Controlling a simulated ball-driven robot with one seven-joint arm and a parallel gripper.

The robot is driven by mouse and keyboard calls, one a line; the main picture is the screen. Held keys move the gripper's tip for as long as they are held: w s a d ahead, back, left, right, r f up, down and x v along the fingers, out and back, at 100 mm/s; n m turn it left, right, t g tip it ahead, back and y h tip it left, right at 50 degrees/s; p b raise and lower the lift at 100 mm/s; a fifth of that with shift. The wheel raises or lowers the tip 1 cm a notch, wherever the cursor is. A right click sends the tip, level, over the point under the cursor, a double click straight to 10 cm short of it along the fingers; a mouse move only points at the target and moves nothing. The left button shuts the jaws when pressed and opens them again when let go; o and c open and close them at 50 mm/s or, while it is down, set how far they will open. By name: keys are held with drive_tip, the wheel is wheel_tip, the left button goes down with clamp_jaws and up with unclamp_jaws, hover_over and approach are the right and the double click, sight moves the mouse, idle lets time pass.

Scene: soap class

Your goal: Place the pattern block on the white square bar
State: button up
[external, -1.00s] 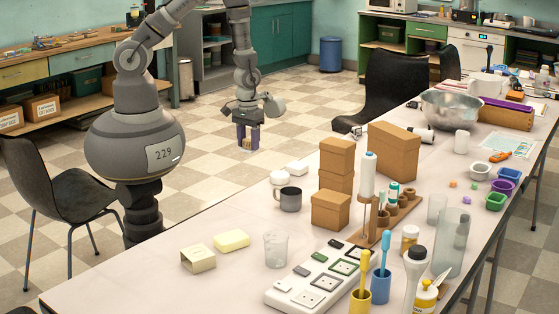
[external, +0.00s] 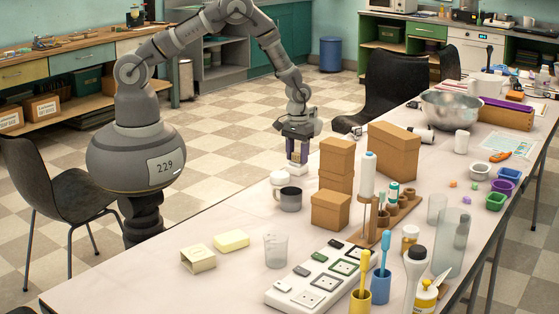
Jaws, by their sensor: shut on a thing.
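My gripper (external: 297,158), with dark purple fingers pointing down, is over the far edge of the long table, just above the white square bar (external: 297,169). It is shut on the small pale pattern block (external: 297,153), which is mostly hidden between the fingers. The white square bar lies flat on the table, left of the stacked cardboard boxes. At this size I cannot tell whether the block touches the bar.
A white rounded piece (external: 279,178) and a grey mug (external: 290,199) stand close in front of the bar. Stacked cardboard boxes (external: 336,163) rise just to the right. Yellow soap (external: 231,240) and a clear cup (external: 276,250) are nearer, with bare tabletop around them.

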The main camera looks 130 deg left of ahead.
drive_tip(key=shift+f, duration=0.2)
drive_tip(key=o, duration=1)
drive_tip(key=shift+r, duration=0.1)
drive_tip(key=shift+o, duration=0.2)
drive_tip(key=shift+r, duration=0.1)
